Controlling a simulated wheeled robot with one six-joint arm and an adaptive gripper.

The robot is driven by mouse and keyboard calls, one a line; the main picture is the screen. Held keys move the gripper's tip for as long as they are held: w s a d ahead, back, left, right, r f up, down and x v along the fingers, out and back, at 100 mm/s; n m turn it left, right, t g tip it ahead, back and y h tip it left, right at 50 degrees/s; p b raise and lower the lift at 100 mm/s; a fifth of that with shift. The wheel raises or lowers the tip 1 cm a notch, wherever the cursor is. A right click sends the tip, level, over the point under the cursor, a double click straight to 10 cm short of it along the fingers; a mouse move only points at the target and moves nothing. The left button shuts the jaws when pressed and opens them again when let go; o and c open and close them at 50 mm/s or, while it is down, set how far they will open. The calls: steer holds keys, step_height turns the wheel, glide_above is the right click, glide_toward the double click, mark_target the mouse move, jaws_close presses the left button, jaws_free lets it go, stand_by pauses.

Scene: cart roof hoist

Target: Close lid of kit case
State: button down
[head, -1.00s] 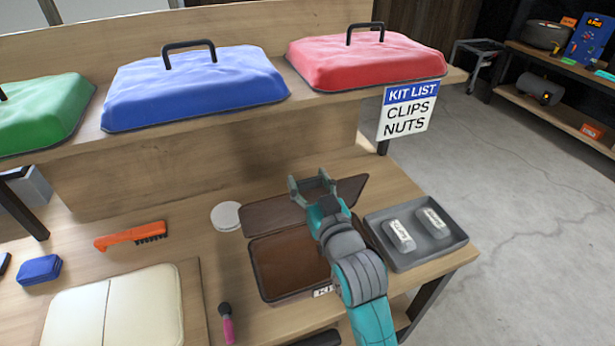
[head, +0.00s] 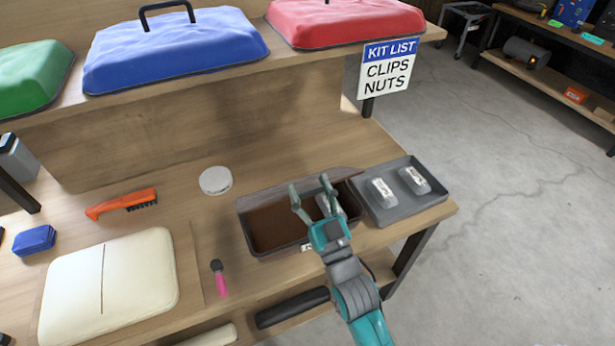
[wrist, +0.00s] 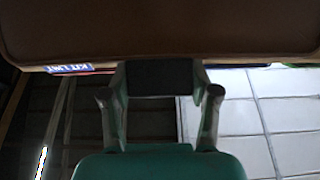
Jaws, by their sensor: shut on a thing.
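The kit case (head: 270,230) sits on the bench, with its brown interior facing up and a small white label at its front. Its lid shows as a brown panel across the top of the wrist view (wrist: 160,30). In the head view the lid's angle is hard to tell. My gripper (head: 310,187) is over the case, with its fingers pointing up and back. In the wrist view my gripper (wrist: 160,92) is shut on a dark tab (wrist: 163,78) at the lid's edge. A pale grey item beside the right finger is partly hidden.
A grey tray (head: 390,212) with two white-labelled packets stands close on the right. A white round puck (head: 215,180), orange brush (head: 122,203) and pink-handled tool (head: 220,282) lie to the left. A shelf with coloured covers (head: 175,50) overhangs behind. The kit list sign (head: 387,68) hangs from it.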

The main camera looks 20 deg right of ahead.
steer(key=s+f, duration=0.1)
steer(key=f, duration=0.2)
steer(key=s+f, duration=0.2)
steer(key=f, duration=0.2)
steer(key=s+f, duration=0.1)
steer(key=f, duration=0.3)
steer(key=shift+s, duration=0.4)
steer(key=shift+s+f+t, duration=0.2)
steer(key=shift+f+t, duration=0.8)
steer(key=shift+f, duration=0.2)
steer(key=shift+w+f, duration=0.1)
steer(key=shift+w, duration=0.05)
steer(key=shift+c, duration=1.2)
jaws_free()
steer(key=shift+f, duration=0.1)
steer(key=shift+r, duration=0.2)
